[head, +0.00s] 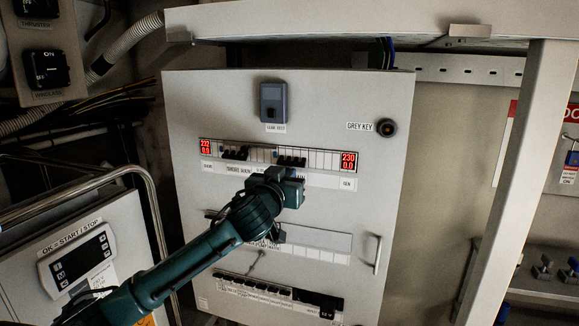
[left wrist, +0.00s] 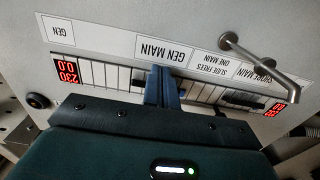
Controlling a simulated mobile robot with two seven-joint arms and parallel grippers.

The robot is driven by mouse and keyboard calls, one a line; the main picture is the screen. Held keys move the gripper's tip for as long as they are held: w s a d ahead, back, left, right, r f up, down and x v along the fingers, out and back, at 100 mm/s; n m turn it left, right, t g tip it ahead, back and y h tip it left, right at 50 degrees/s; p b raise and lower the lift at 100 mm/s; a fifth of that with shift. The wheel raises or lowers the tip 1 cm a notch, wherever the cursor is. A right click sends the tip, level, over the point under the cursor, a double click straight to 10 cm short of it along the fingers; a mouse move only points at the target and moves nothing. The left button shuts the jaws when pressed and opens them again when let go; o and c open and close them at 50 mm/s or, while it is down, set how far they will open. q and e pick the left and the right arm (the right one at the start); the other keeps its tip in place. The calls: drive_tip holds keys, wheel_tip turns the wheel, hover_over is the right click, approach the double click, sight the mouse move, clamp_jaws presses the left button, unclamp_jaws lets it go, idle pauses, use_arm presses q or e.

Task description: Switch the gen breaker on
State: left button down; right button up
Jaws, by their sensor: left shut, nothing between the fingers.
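The grey panel (head: 195,110) carries a breaker row with red displays at both ends. A black breaker group (head: 292,161) sits right of centre in the head view, nearer the end labelled GEN. In the left wrist view, where the text is upside down, the GEN MAIN label (left wrist: 163,50) lies just beyond my fingers. A dark breaker part (left wrist: 138,83) shows beside them; the fingers hide some of the row. My left gripper (left wrist: 163,84) is shut and empty, its tips at the breaker row. I cannot tell whether they touch. My right gripper is out of view.
Another black breaker group (head: 235,153) sits on the SHORE side. A bent metal bar (left wrist: 262,66) stands out near the SHORE MAIN label. A door handle (head: 377,254) is at the panel's right. A slanted post (head: 520,180) stands further right, and a rail (head: 150,195) to the left.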

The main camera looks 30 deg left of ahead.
use_arm(q)
drive_tip(key=shift+r+p, duration=0.9)
drive_tip(key=shift+r, duration=0.3)
drive_tip(key=shift+f, duration=0.15)
drive_tip(key=shift+s+d+f, duration=0.15)
drive_tip(key=shift+s, duration=0.35)
drive_tip(key=b+v, duration=0.1)
drive_tip(key=v, duration=0.4)
drive_tip(key=shift+f, duration=0.15)
